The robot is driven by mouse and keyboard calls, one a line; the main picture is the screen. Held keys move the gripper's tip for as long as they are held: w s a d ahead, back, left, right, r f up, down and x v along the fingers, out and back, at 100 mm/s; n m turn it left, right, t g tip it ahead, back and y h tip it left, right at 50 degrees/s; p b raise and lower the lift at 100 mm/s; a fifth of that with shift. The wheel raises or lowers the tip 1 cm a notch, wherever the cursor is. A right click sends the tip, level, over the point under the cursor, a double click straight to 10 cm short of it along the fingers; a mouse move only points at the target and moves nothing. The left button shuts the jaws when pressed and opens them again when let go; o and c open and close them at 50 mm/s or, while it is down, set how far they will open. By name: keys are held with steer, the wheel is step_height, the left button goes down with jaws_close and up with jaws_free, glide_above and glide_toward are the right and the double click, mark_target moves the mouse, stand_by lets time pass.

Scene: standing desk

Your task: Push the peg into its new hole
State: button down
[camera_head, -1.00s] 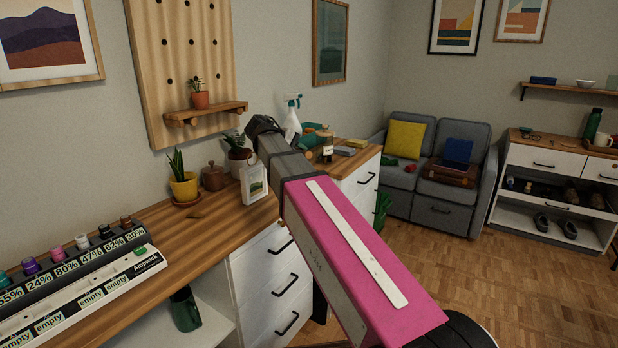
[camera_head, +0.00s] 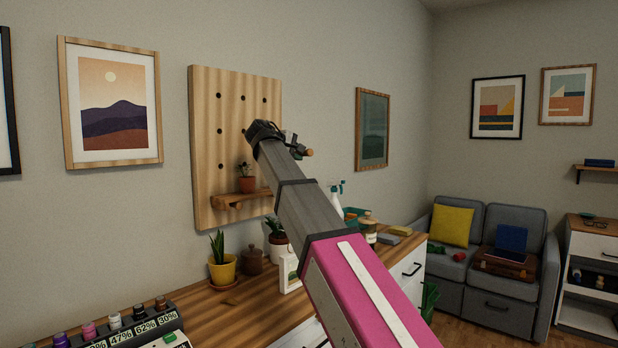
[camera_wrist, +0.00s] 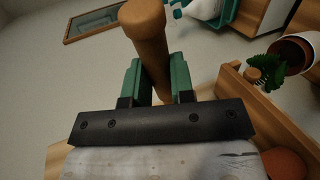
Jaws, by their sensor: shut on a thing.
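The wooden pegboard (camera_head: 208,155) hangs on the wall in the head view, with several dark round holes. A small shelf (camera_head: 228,201) on its lower part carries a potted plant (camera_head: 246,184). My gripper (camera_head: 292,146) is raised in front of the board's right side, above the shelf's level. In the wrist view my gripper (camera_wrist: 156,82) has its green fingers shut on a round wooden peg (camera_wrist: 146,28). The peg's thick end points away past the fingertips, and its small tip also shows in the head view (camera_head: 308,153). No contact between peg and board can be seen.
The wooden desk (camera_head: 225,310) below holds a yellow plant pot (camera_head: 222,271), a lidded brown jar (camera_head: 253,262) and a spray bottle (camera_head: 336,200). In the wrist view the shelf (camera_wrist: 232,82) is close on the right.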

steer(key=s+a+r+n+t, duration=0.1)
steer(key=a+r, duration=0.3)
steer(key=r, duration=0.6)
steer(key=s+a+r+t, duration=0.1)
steer(key=s+a+r, duration=0.2)
steer(key=r, duration=0.8)
steer(key=shift+s+a+n+y, duration=0.2)
steer(key=shift+a+n+y, duration=0.2)
steer(key=shift+a, duration=0.7)
steer(key=shift+w+a+f, duration=0.2)
steer(key=shift+w+a, duration=1.7)
steer(key=shift+a, duration=0.25)
steer(key=shift+w+a+f, duration=0.15)
steer(key=shift+w+a, duration=0.65)
steer(key=shift+a, duration=0.1)
steer(key=shift+w+a+f, duration=0.1)
steer(key=shift+w+a, duration=0.65)
steer(key=shift+a, duration=0.1)
steer(key=c, duration=0.9)
jaws_free()
steer(key=shift+s, duration=0.1)
steer(key=v, duration=1)
steer(key=shift+s+a, duration=0.2)
steer(key=shift+s, duration=0.05)
